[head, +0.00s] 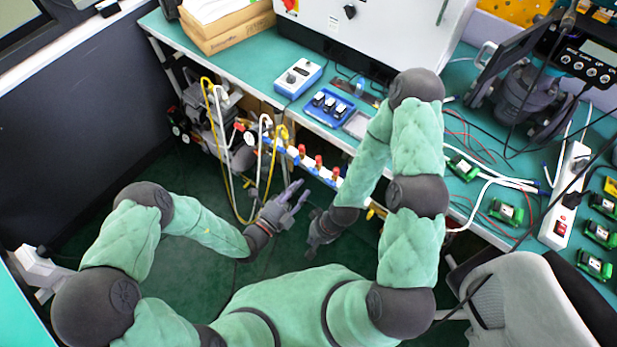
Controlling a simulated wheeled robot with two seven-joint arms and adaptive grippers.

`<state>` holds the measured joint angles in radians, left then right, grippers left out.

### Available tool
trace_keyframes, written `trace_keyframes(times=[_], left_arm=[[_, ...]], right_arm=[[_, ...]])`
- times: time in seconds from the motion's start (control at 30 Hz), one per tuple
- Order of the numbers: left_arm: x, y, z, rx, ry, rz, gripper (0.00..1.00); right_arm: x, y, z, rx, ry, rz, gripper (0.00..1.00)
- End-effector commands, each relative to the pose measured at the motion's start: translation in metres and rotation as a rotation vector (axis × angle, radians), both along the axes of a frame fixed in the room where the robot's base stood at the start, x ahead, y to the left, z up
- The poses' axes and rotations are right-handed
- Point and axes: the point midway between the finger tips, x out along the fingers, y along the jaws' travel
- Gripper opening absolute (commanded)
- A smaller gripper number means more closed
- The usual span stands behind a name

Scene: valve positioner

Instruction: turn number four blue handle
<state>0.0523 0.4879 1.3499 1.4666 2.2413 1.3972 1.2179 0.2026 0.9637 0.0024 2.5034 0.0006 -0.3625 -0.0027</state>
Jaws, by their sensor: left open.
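My right gripper (318,230) hangs lower and to the right, also apart from the manifold. Its fingers are small and dark, and I cannot tell whether they are open. My right forearm hides the manifold's right end.
Yellow and white hoses (216,125) loop down at the manifold's left. The green bench (263,57) carries blue switch boxes (298,78), a white cabinet (375,28) and cables. A chair (530,300) stands at lower right. The floor before the manifold is clear.

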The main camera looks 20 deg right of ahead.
Motion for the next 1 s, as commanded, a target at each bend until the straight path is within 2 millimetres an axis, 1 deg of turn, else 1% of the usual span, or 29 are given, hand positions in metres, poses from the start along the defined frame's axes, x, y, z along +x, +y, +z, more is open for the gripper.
trace_keyframes(times=[0.03, 0.2, 0.4, 0.6, 0.83, 0.87, 0.9, 0.97, 1.0], left_arm=[[0.004, -0.007, -0.001, 0.000, -0.004, -0.004, 0.41], [0.018, -0.025, -0.001, 0.000, -0.004, -0.005, 0.41], [0.031, -0.040, -0.001, 0.001, -0.002, -0.003, 0.41], [0.035, -0.045, 0.000, 0.001, 0.000, -0.001, 0.41], [0.035, -0.045, 0.000, 0.001, 0.001, 0.000, 0.41], [0.035, -0.045, 0.000, 0.001, 0.001, 0.000, 0.33], [0.035, -0.045, 0.000, 0.001, 0.001, 0.000, 0.21], [0.035, -0.045, 0.000, 0.001, 0.001, 0.000, 0.04], [0.035, -0.045, 0.000, 0.001, 0.001, 0.000, 0.00]], right_arm=[[0.000, 0.000, -0.004, 0.000, 0.000, 0.000, 0.00], [0.000, 0.000, -0.012, 0.000, 0.000, 0.000, 0.00], [0.000, 0.000, -0.018, 0.000, 0.000, 0.000, 0.00], [0.000, 0.000, -0.020, 0.000, 0.000, 0.000, 0.00], [0.000, 0.000, -0.020, 0.000, 0.000, 0.000, 0.00], [0.000, 0.000, -0.020, 0.000, 0.000, 0.000, 0.00], [0.000, 0.000, -0.020, 0.000, 0.000, 0.000, 0.00], [0.000, 0.000, -0.020, 0.000, 0.000, 0.000, 0.00], [0.000, 0.000, -0.020, 0.000, 0.000, 0.000, 0.00]])
